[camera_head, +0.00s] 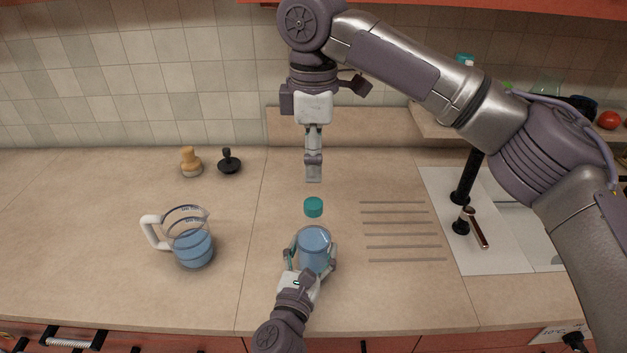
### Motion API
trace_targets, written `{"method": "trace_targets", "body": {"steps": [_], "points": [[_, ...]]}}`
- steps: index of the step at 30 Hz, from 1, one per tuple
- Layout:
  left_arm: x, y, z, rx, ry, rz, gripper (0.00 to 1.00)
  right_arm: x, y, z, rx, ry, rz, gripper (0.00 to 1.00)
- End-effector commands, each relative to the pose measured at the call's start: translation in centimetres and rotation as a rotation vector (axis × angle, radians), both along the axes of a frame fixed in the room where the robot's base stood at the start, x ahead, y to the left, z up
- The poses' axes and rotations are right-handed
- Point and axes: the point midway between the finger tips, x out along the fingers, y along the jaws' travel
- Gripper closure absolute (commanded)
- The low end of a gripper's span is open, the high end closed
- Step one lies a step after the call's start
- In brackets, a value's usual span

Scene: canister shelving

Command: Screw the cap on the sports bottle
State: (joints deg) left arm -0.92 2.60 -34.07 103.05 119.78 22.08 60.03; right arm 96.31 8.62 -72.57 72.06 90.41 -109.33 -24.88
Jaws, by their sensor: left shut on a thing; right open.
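The sports bottle (314,240) is clear with blue liquid in it and stands on the counter near the middle, with its top open. My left gripper (312,258) is shut around its body from the front. The teal cap (313,207) is just behind the bottle's mouth in the picture, apart from it; I cannot tell whether it rests on the counter. My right gripper (313,172) points down behind and above the cap, apart from it. It is seen edge-on, open, with nothing visible in it.
A measuring jug (192,245) with blue liquid stands at the left. A wooden-coloured item (190,161) and a black tamper-like item (229,161) stand near the back wall. Several drain grooves (400,225) and a sink with a black tap (466,185) lie at the right.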

Motion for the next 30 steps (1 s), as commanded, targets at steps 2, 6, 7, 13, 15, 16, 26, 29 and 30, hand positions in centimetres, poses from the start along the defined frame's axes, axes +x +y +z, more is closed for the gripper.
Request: {"method": "trace_targets", "body": {"steps": [2,6,7,13,15,16,26,29,30], "points": [[0.0,0.0,0.0,0.0,0.0,0.0,1.0,0.0,0.1,1.1,0.0,-0.001,0.001,0.38],[0.0,0.0,0.0,0.0,0.0,0.0,1.0,0.0,0.0,2.2,0.0,0.001,0.001,0.38],[0.0,0.0,0.0,0.0,0.0,0.0,1.0,0.0,0.0,2.3,0.0,0.001,0.002,0.38],[0.0,0.0,0.0,0.0,0.0,0.0,1.0,0.0,0.0,2.4,-0.001,0.001,0.002,0.38],[0.0,0.0,0.0,0.0,0.0,0.0,1.0,0.0,0.0,2.4,-0.001,0.001,0.001,0.38],[0.0,0.0,0.0,0.0,0.0,0.0,0.25,0.0,0.0,2.4,-0.001,0.001,0.001,0.38],[0.0,0.0,0.0,0.0,0.0,0.0,0.0,0.0,0.0,2.4,-0.001,0.001,0.001,0.38],[0.0,0.0,0.0,0.0,0.0,0.0,0.0,0.0,0.0,2.4,-0.001,0.001,0.001,0.38],[0.0,0.0,0.0,0.0,0.0,0.0,0.0,0.0,0.0,2.4,-0.001,0.001,0.001,0.38]]}}
